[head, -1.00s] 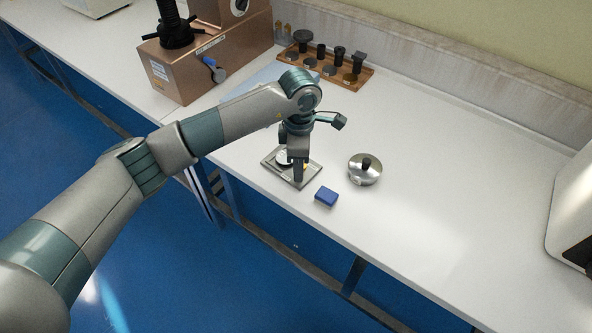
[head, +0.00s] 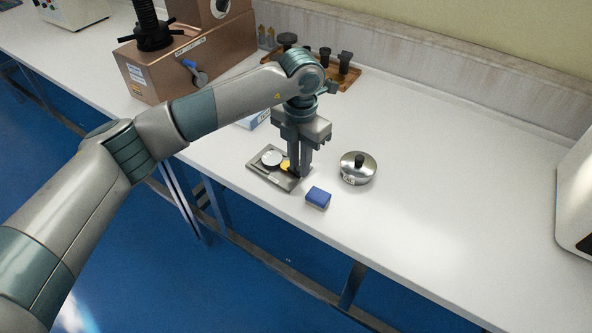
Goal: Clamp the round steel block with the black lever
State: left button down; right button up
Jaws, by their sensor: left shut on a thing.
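The round steel block (head: 272,158) is a pale disc lying on the left part of a small grey metal plate (head: 262,172). A yellow round part (head: 286,165) shows beside it on the plate. My left gripper (head: 299,172) points down over the right part of the plate, just right of the yellow part. Its fingers are shut on the black lever, of which only a small dark bit shows; the fingers hide the rest. I cannot tell whether the lever touches the block. My right gripper is out of view.
A blue-topped small block (head: 318,198) lies close to the plate's right. A round steel pot-like piece with a black knob (head: 358,169) stands further right. A copper-coloured tester (head: 187,62) and a wooden rack (head: 345,76) stand behind.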

pick_arm(q)
jog(key=n, duration=0.1)
jog(key=n+b, duration=0.1)
jog(key=shift+w+d+n, duration=0.3)
jog(key=shift+w+n, duration=0.1)
jog(key=shift+w+n+b, duration=0.15)
jog(key=shift+n+b, duration=0.25)
jog(key=shift+b, duration=0.05)
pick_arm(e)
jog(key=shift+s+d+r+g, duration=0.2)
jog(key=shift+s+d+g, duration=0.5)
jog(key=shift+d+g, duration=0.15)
pick_arm(q)
jog(key=c, duration=1.7)
grip_release()
jog(key=shift+o, duration=0.2)
jog(key=shift+r, duration=0.15)
jog(key=shift+d+r, duration=0.1)
jog(key=shift+r, duration=0.45)
notch_tip(320, 180, up, 16)
jog(key=b, duration=0.2)
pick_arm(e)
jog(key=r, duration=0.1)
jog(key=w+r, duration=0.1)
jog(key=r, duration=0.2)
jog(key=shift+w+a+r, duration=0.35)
